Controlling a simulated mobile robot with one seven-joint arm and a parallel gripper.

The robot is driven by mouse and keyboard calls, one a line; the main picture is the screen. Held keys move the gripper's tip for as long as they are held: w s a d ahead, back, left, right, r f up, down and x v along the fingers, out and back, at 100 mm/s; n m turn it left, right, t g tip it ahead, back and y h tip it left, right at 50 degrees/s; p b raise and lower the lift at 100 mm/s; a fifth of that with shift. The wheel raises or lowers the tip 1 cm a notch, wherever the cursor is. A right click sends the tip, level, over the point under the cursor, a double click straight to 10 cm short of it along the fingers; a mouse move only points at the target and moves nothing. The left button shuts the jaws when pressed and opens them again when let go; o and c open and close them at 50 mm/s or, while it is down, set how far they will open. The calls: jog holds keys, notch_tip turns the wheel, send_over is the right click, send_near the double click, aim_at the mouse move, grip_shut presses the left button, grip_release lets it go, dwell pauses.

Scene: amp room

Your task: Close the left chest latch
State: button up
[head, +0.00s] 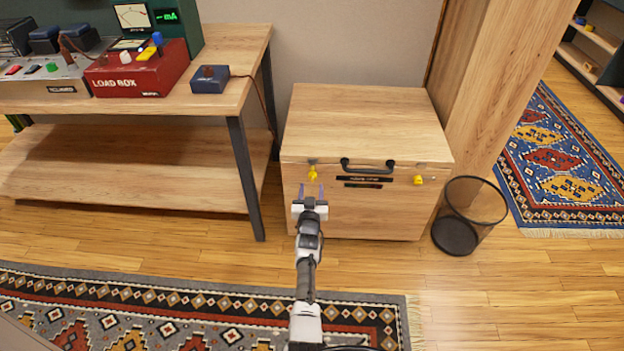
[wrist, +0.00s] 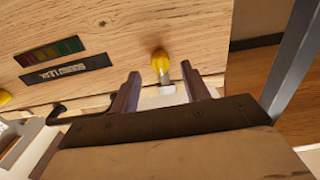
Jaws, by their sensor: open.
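The wooden chest (head: 365,115) stands on the floor with its lid down. Its left latch (head: 313,173) is a small yellow piece on the front, just under the lid edge, with a metal part beside it. The right latch (head: 418,180), also yellow, is at the right of the front. My gripper (head: 311,190) is open, just in front of and below the left latch. In the wrist view my gripper (wrist: 160,73) has its two fingers on either side of the left latch (wrist: 160,56). I cannot tell whether they touch it.
A black handle (head: 367,166) and dark labels (head: 364,180) lie between the latches. A wire bin (head: 470,215) stands right of the chest. A workbench leg (head: 246,180) is at the left. The floor before the chest is clear up to a patterned rug (head: 200,315).

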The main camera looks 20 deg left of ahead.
jog(key=p+v, duration=0.7)
jog(key=v, duration=0.3)
jog(key=shift+p, duration=0.35)
jog(key=shift+r, duration=0.1)
